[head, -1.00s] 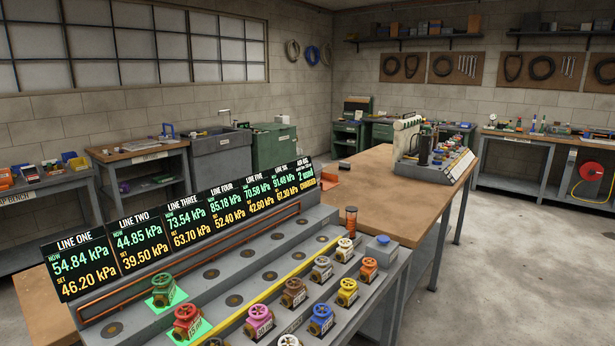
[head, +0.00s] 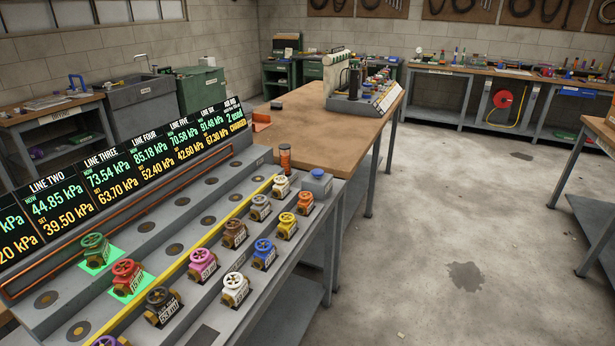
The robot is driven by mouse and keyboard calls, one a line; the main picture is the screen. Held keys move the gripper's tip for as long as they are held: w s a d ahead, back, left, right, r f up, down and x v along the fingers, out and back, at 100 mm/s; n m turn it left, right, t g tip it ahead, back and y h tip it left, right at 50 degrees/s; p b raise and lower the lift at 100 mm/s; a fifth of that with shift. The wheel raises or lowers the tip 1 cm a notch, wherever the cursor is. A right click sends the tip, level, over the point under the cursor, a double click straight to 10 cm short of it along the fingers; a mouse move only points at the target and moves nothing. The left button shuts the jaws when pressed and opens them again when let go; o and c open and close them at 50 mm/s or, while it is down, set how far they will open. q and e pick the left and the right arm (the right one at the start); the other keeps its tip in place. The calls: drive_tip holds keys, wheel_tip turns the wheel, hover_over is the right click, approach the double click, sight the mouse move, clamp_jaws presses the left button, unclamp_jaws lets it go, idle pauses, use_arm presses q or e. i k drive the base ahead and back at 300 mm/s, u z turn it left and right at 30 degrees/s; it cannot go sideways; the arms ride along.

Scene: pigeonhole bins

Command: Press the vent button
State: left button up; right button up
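A small grey box (head: 317,187) with a blue button-like top (head: 318,173) stands at the far right end of the sloped grey valve console (head: 205,330). It is the only button-like thing I make out on the console, and I read no label on it. The display board (head: 130,172) along the console's back shows line pressures, and its last panel reads "2 used" and "CHARGED". A green valve (head: 95,248) and a red valve (head: 127,276) stand on lit green patches. Neither of my grippers is in view.
Several coloured valves, among them a blue one (head: 263,254), stand right of a yellow bar (head: 205,243). An orange-black cylinder (head: 285,158) stands close to the grey box. A wooden bench (head: 320,135) lies behind. The floor (head: 450,220) to the right is open.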

sight(317, 173)
drive_tip(key=z, duration=0.15)
drive_tip(key=k, duration=0.4)
drive_tip(key=z, duration=0.6)
drive_tip(key=k, duration=0.95)
drive_tip(key=z, duration=0.45)
drive_tip(key=i, duration=2.9)
drive_tip(key=u, duration=1.85)
drive_tip(key=i, duration=1)
drive_tip(key=u, duration=0.9)
